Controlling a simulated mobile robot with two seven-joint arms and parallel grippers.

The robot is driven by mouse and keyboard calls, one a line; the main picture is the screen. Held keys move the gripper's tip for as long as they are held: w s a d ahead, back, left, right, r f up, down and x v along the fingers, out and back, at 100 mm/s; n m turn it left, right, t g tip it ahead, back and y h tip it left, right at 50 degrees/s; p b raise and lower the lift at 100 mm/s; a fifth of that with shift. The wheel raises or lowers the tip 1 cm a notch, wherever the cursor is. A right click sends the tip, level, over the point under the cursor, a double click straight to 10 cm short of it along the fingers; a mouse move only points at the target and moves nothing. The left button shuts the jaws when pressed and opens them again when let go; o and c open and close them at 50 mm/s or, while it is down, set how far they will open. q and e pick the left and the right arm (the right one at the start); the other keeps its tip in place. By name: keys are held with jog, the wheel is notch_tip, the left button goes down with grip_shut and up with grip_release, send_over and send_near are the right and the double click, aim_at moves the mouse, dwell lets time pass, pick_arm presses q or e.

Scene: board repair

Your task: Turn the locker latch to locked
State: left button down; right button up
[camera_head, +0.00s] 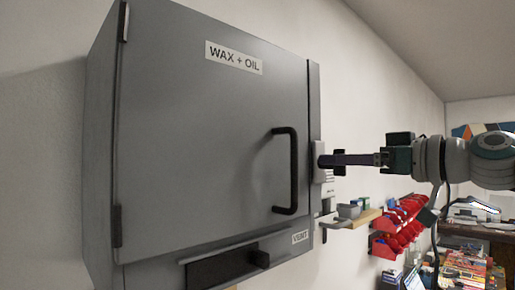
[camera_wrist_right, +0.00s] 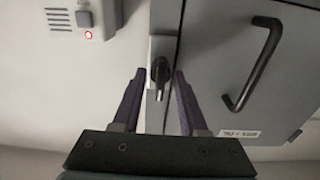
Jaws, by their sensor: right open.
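The grey locker (camera_head: 215,130) is on the wall, labelled "WAX + OIL", with its door closed flush and a black bar handle (camera_head: 293,170). Its latch has a pale plate (camera_head: 328,176) at the door's right edge. In the right wrist view a dark knob (camera_wrist_right: 160,70) sits on that plate (camera_wrist_right: 164,47), its long side roughly along the door edge. My right gripper (camera_head: 330,160) is at the latch, open. In the right wrist view its fingertips (camera_wrist_right: 160,75) stand on either side of the knob, with gaps visible. My left gripper is out of view.
A pale wall box (camera_wrist_right: 78,18) with a red light is beside the locker. A small shelf (camera_head: 352,219) with containers and several red bins (camera_head: 400,225) are on the wall to the right. A cluttered bench (camera_head: 465,265) stands beyond.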

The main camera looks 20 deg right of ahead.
jog(key=shift+c, duration=0.2)
jog(key=c, duration=0.6)
grip_shut()
